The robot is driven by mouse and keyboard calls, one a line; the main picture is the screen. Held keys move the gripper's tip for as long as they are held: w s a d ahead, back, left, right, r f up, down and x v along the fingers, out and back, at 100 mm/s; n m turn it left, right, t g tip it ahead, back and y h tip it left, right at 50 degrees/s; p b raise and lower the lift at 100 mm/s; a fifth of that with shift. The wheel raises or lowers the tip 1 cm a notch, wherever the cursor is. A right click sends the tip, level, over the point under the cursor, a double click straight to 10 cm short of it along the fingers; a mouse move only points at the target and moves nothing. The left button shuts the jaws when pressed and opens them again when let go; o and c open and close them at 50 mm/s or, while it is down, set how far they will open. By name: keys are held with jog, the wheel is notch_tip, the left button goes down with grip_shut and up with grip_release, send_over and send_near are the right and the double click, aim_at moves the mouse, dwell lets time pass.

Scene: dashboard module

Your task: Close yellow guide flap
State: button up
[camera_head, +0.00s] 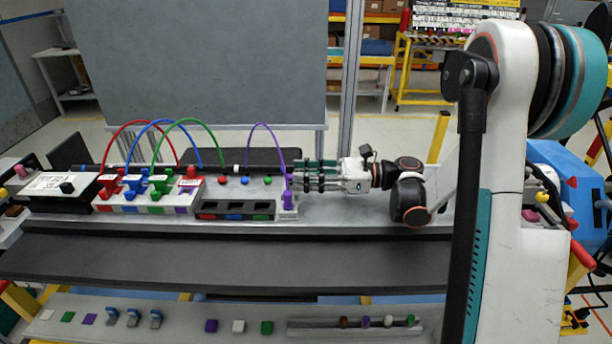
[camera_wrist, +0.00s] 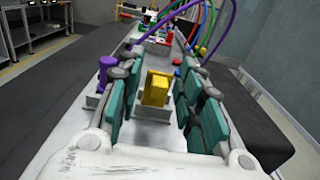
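The yellow guide flap (camera_wrist: 157,88) shows in the wrist view as a yellow block standing up from a small grey base on the panel. My gripper (camera_wrist: 156,72) is open, with its teal-padded fingers on either side of the flap and a visible gap on both sides. In the head view my gripper (camera_head: 303,177) reaches left over the right part of the dashboard panel (camera_head: 340,208). The flap cannot be made out there and seems hidden by the fingers.
A purple connector (camera_head: 289,192) stands close by the fingertips; it also shows just left of the left finger in the wrist view (camera_wrist: 105,72). Its purple cable (camera_head: 262,126) arches leftward. Red, blue and green cables and a block with dark slots (camera_head: 235,209) lie farther left.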

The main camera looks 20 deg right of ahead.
grip_shut()
jog(key=shift+r, duration=0.1)
jog(key=shift+a+r+g+h+p, duration=0.35)
jog(key=shift+h+p, duration=0.55)
jog(key=shift+p, duration=0.3)
jog(key=h+p, duration=0.1)
jog(key=p, duration=0.1)
jog(key=a+g+h+p, duration=0.1)
jog(key=h, duration=0.1)
jog(key=shift+w+a+p, duration=0.2)
jog(key=shift+w+p, duration=0.1)
jog(key=shift+p, duration=0.05)
jog(key=h+p, duration=0.1)
jog(key=a+g+h+p, duration=0.1)
jog(key=h, duration=0.1)
jog(key=h+p, duration=0.1)
jog(key=shift+w+a+f, duration=0.25)
jog(key=shift+w+a, duration=0.05)
jog(key=shift+a, duration=0.05)
jog(key=shift+w+a+f+g+h+p, duration=0.1)
jog(key=shift+a+f+g+h+p, duration=0.15)
jog(key=shift+h, duration=0.45)
jog(key=shift+w+a+f+g+h+p, duration=0.1)
jog(key=shift+f+g+h+p, duration=0.15)
jog(key=shift+h, duration=0.45)
jog(key=shift+a+f+g+h+p, duration=0.15)
jog(key=shift+g+h+p, duration=0.15)
jog(key=shift+h, duration=0.4)
